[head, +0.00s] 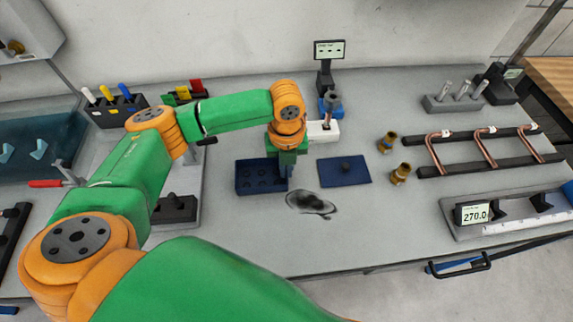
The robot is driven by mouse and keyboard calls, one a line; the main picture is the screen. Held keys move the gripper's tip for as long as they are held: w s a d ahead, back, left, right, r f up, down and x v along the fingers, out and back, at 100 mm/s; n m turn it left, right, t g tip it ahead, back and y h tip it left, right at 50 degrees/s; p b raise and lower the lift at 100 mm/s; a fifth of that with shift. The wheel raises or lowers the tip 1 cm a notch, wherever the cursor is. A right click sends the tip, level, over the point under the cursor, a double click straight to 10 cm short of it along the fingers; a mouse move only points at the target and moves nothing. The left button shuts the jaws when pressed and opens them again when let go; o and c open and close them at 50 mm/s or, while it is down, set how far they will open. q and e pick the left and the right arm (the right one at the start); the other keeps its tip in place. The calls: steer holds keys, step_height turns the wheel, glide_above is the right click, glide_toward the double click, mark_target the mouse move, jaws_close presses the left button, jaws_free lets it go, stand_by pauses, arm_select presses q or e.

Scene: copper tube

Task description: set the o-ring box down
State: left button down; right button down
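The o-ring box (252,187) is a dark blue open box with round pockets inside, near the middle of the bench. It looks level; I cannot tell whether its underside touches the bench. My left gripper (287,172) points down at the box's right wall, and its fingers overlap that wall in the head view. The fingertips are small and partly hidden, so whether they are closed on the wall is unclear. My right gripper is not in view.
A dark smudge (311,204) marks the bench in front. Two brass fittings (400,173) stand right of the lid, before a rack of copper tubes (484,147). A white block (322,132) and display stand (327,78) are behind. A black toggle-clamp fixture (176,208) is left.

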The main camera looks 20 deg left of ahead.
arm_select(q)
steer(key=shift+s, duration=0.1)
steer(key=shift+f, duration=0.1)
steer(key=shift+f, duration=0.15)
steer(key=c, duration=1.1)
jaws_free()
step_height(320, 180, up, 12)
steer(key=shift+r+b, duration=0.2)
steer(key=shift+b, duration=0.55)
